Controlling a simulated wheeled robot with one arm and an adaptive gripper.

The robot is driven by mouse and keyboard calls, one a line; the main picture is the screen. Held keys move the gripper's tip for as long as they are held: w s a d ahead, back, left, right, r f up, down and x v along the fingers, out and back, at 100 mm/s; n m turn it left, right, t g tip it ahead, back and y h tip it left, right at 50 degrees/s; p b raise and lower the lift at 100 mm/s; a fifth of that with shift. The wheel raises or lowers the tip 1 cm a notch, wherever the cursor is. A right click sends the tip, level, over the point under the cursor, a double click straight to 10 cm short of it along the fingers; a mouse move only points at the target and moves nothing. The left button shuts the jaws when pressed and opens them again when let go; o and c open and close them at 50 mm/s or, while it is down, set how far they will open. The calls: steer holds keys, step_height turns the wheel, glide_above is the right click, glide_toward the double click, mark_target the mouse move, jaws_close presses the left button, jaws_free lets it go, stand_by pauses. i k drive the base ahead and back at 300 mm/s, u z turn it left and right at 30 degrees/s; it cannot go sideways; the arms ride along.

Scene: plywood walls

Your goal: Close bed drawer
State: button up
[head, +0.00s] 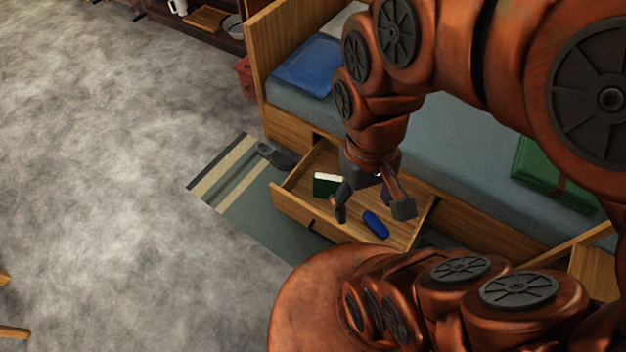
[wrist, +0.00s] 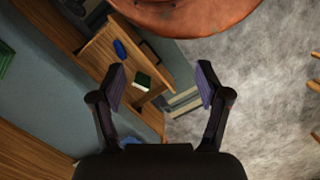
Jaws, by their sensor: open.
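The bed drawer (head: 293,205) is a wooden drawer pulled out from under the bed (head: 455,135). Inside it lie a dark green book (head: 327,186) with pale page edges and a blue oblong item (head: 376,224). My gripper (head: 372,212) is open and empty, and in the head view it appears over the drawer, hiding part of its inside. I cannot tell its exact height above the drawer. In the wrist view the drawer (wrist: 101,55) shows at the upper left, beyond the two spread fingers (wrist: 160,88).
A striped rug (head: 226,178) lies partly under the drawer, with a dark shoe-like item (head: 275,154) beside it. A blue pillow (head: 306,67) and a folded green blanket (head: 553,175) lie on the bed. A shelf (head: 212,22) stands behind.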

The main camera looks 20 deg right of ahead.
mark_target(295, 197)
steer(key=z, duration=0.45)
steer(key=k, duration=0.45)
steer(key=z, duration=0.9)
steer(key=k, duration=0.35)
steer(key=u, duration=2.9)
